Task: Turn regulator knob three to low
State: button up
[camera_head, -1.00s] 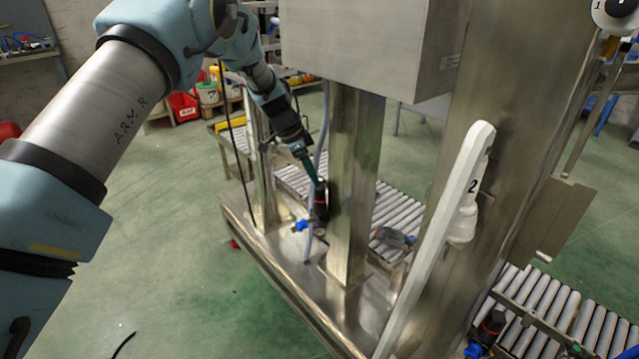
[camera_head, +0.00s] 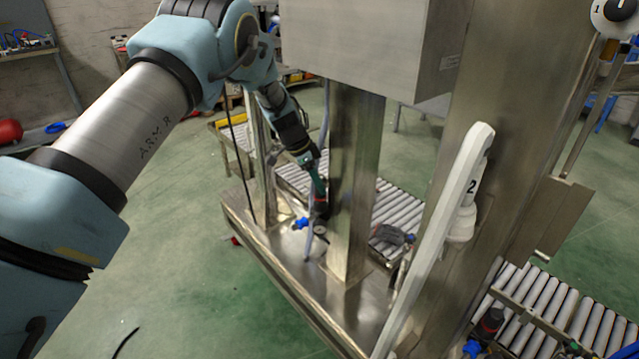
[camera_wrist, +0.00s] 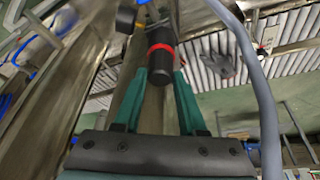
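A regulator with a black knob and a red ring (camera_wrist: 161,62) is near the top middle of the wrist view. In the head view this regulator (camera_head: 321,206) is low beside the middle steel post, partly hidden by my gripper. My gripper (camera_head: 318,184) reaches down to it from above. In the wrist view the two green fingers of my gripper (camera_wrist: 161,78) are spread, one on each side of the knob's end. Their tips are close to its sides, and I see no clear contact.
A steel post (camera_head: 353,170) stands close right of my gripper. A grey hose (camera_wrist: 255,75) runs along the right of the wrist view. A blue fitting (camera_head: 300,223) and a small gauge (camera_head: 320,230) are by the regulator.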

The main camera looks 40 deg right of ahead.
grip_shut()
dwell(0.3)
jog(key=shift+n+t+h+b, duration=0.35)
jog(key=shift+n+b, duration=0.4)
jog(key=shift+n, duration=0.35)
jog(key=n+t, duration=0.1)
jog(key=n, duration=0.1)
jog(key=shift+s+n+b, duration=0.1)
jog(key=shift+n+b, duration=0.2)
jog(key=shift+b, duration=0.05)
jog(key=shift+s+r+n+t, duration=0.1)
jog(key=shift+n+t, duration=0.45)
jog(key=shift+n, duration=0.65)
jog(key=shift+n+t+p, duration=0.7)
jog(key=shift+n+p, duration=0.1)
jog(key=shift+n, duration=1)
jog(key=shift+s, duration=0.1)
